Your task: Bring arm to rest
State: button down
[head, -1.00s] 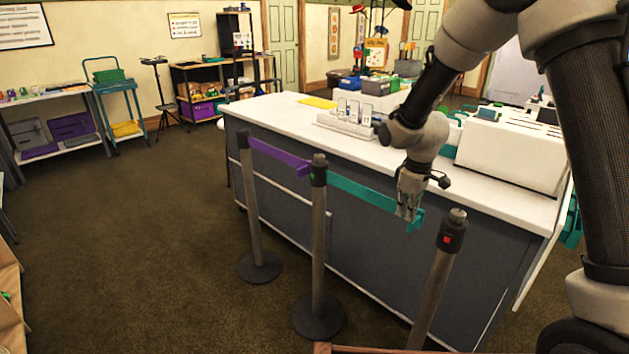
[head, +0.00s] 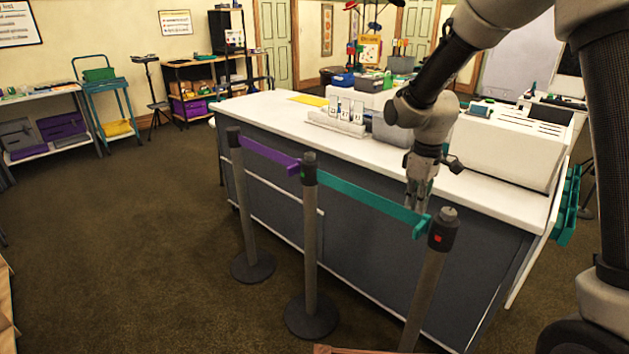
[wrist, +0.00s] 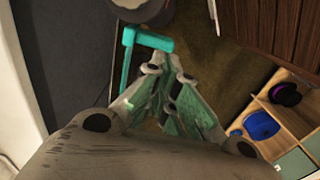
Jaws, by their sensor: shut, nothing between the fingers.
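My gripper (head: 417,204) hangs at the end of my arm in the head view, pointing down in front of the counter. It is shut and empty. It is close beside the teal belt (head: 365,199), near the belt's right end by the right post (head: 428,270). In the wrist view my gripper's fingers (wrist: 175,115) are together, with the teal belt end (wrist: 148,40) just beyond them. I cannot tell whether they touch it.
A purple belt (head: 268,153) joins the left post (head: 248,205) and middle post (head: 309,240). The counter (head: 262,108) stands close behind, holding a number stand (head: 338,124) and a white box (head: 505,150). Open carpet (head: 130,230) lies to the left.

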jog(key=s+d+r+m+t, duration=0.1)
jog(key=s+d+r+m, duration=0.2)
jog(key=s+d+r, duration=0.2)
jog(key=s+d+r+m+t, duration=0.2)
jog(key=s+d+r+m, duration=0.2)
jog(key=s, duration=0.8)
jog(key=s+d+r+m+t, duration=0.1)
jog(key=s+d+r+m, duration=0.2)
jog(key=s+d+r, duration=0.5)
jog(key=v, duration=0.2)
jog(key=shift+s+d+r, duration=0.15)
jog(key=shift+s+d, duration=0.05)
jog(key=shift+s, duration=0.1)
jog(key=c, duration=2.2)
grip_release()
